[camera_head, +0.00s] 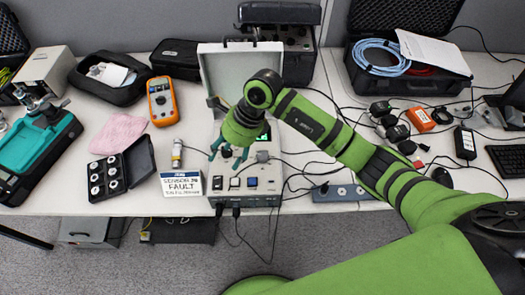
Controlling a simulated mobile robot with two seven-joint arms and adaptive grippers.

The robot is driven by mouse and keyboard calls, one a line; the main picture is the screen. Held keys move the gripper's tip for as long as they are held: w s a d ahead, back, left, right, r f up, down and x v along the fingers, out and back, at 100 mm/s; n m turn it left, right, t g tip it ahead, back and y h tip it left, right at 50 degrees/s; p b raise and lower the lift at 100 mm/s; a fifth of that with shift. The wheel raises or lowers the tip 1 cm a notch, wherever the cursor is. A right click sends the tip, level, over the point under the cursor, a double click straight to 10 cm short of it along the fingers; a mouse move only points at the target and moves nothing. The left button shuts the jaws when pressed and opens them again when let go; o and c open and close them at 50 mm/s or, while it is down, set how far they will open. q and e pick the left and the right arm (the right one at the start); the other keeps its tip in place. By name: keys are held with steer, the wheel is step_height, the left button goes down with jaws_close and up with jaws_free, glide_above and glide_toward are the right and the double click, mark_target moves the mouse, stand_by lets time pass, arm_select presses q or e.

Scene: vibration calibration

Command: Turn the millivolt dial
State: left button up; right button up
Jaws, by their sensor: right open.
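The calibration unit (262,201) stands near the front edge of the table with its pale lid (238,75) raised. Its panel carries a small green-lit screen (265,133), partly behind my gripper, and several small knobs and buttons. I cannot tell which of them is the millivolt dial; it may be hidden under my gripper. My right gripper (226,157) points down over the left part of the panel, its teal fingers spread and nothing seen between them. I cannot tell whether the fingertips touch the panel. My left gripper is not in view.
A "sensor fault" sign (181,184) and a small cylinder (177,153) stand just left of the unit. An orange multimeter (162,101) and a black case of round parts (107,178) lie farther left. Cables and a power strip (340,192) lie right.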

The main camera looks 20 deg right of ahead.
mark_target(263, 155)
steer(key=d+h, duration=0.1)
steer(key=d, duration=0.2)
steer(key=w+d+h, duration=0.1)
steer(key=d+h, duration=0.1)
steer(key=d, duration=0.1)
steer(key=d+h, duration=0.2)
steer(key=d, duration=0.1)
steer(key=shift+w+d, duration=0.2)
steer(key=shift+w, duration=0.2)
steer(key=shift+d+f, duration=0.2)
steer(key=shift+d, duration=0.1)
step_height(263, 155, down, 6)
steer(key=shift+r+p, duration=0.2)
steer(key=shift+p, duration=0.75)
steer(key=shift+a+f, duration=0.1)
steer(key=shift+f, duration=0.45)
steer(key=shift+c, duration=0.4)
steer(key=c, duration=1.1)
